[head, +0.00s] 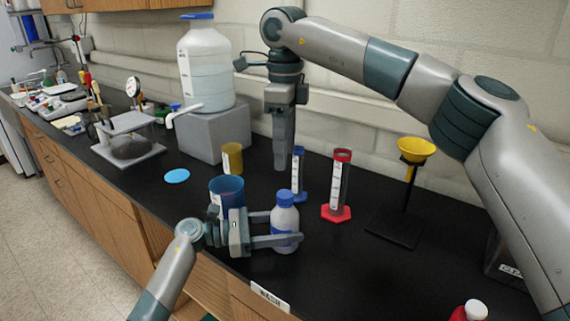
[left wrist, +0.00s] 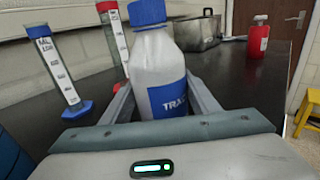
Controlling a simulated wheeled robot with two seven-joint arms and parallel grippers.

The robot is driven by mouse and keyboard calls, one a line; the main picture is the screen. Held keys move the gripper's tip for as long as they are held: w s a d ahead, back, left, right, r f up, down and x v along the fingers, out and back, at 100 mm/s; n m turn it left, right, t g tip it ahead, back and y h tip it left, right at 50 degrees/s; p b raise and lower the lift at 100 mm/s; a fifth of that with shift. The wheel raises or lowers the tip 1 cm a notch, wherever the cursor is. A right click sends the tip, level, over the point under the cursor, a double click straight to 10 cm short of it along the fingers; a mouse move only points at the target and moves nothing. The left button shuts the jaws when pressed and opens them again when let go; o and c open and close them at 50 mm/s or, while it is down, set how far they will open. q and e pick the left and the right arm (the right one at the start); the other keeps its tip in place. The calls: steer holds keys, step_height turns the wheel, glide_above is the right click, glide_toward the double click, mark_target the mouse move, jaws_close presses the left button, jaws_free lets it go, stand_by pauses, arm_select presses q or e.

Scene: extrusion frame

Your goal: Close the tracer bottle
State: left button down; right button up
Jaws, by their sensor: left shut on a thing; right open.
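The tracer bottle (head: 285,225) is a small translucent white bottle, upright at the front of the black bench. In the left wrist view, its blue label (left wrist: 168,99) reads "TRA", the rest cut off. A blue cap (head: 284,198) sits on its mouth; it also shows at the top of the left wrist view (left wrist: 147,11). Whether the cap is fully tightened I cannot tell. My left gripper (head: 287,227) is shut on the bottle's body from the left. My right gripper (head: 281,166) points down, open, behind and above the bottle, apart from it.
A blue cup (head: 227,188) stands left of the bottle, close behind my left gripper. A blue-based cylinder (head: 298,172) and a red-based cylinder (head: 341,180) stand behind it. A yellow funnel stand (head: 415,150) is at right. A large jug (head: 207,68) rests on a grey block (head: 206,132).

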steer(key=shift+r, duration=0.5)
arm_select(q)
steer(key=c, duration=0.6)
jaws_free()
steer(key=shift+a, duration=0.1)
steer(key=shift+a+f+b, duration=0.1)
steer(key=shift+a+b, duration=0.2)
steer(key=shift+a, duration=0.15)
steer(key=a+b, duration=0.2)
steer(key=a, duration=0.3)
steer(key=s+a+b, duration=0.1)
steer(key=a+b, duration=0.1)
steer(key=a, duration=0.3)
steer(key=s+a+b, duration=0.1)
steer(key=a+b, duration=0.1)
steer(key=a, duration=0.3)
steer(key=shift+s+a, duration=0.15)
steer(key=shift+s, duration=0.1)
arm_select(e)
step_height(320, 180, down, 7)
steer(key=shift+r, duration=0.2)
arm_select(q)
steer(key=shift+s+a, duration=0.1)
steer(key=shift+a, duration=0.3)
